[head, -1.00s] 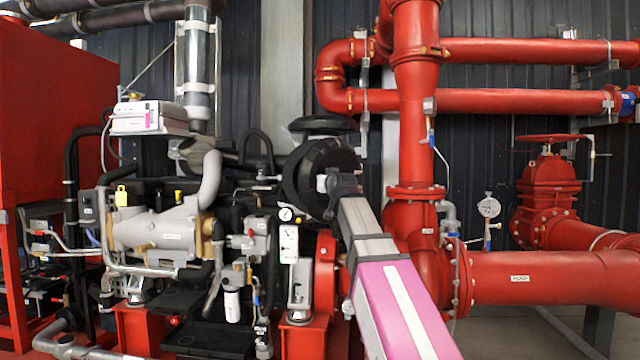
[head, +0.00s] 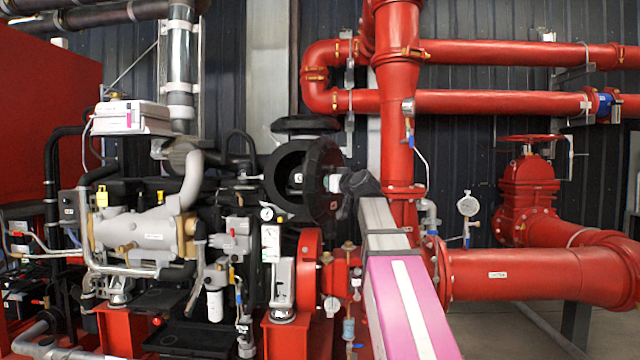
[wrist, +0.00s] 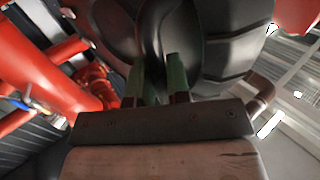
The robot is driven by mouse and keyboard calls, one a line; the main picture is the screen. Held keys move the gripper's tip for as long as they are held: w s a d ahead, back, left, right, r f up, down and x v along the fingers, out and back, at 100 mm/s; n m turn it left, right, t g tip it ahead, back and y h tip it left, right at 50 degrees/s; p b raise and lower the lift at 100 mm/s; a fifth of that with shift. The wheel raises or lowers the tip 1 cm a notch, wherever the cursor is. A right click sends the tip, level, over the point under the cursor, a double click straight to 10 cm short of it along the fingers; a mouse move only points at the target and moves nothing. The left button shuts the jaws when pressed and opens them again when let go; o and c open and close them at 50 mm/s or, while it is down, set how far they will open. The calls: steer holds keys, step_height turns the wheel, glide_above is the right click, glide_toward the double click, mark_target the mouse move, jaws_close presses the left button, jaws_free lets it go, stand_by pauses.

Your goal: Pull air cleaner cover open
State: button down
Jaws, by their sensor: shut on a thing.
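The air cleaner cover (head: 322,180) is a black round lid, swung partly open to the right of the black round air cleaner housing (head: 284,176). The dark inside of the housing shows in the head view. My gripper (head: 338,183) is at the outer face of the cover. In the wrist view the two green fingers of my gripper (wrist: 158,78) are shut on the black curved handle (wrist: 152,40) of the cover (wrist: 205,45). The fingertips are partly hidden behind my own arm in the head view.
A thick red vertical pipe (head: 396,110) stands just right of the cover and my arm. A grey engine (head: 150,230) with hoses is at the left. A red flanged pipe (head: 530,272) and a red valve (head: 527,190) are at the right.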

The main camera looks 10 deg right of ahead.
steer(key=d+n+g+y, duration=0.7)
steer(key=d+y, duration=0.1)
steer(key=d, duration=0.9)
steer(key=shift+w+d+y, duration=0.3)
steer(key=shift+d, duration=0.1)
steer(key=shift+r, duration=0.1)
steer(key=c, duration=1.1)
jaws_free()
steer(key=shift+a, duration=0.1)
steer(key=v, duration=1)
steer(key=shift+s+d, duration=0.15)
steer(key=shift+d, duration=0.2)
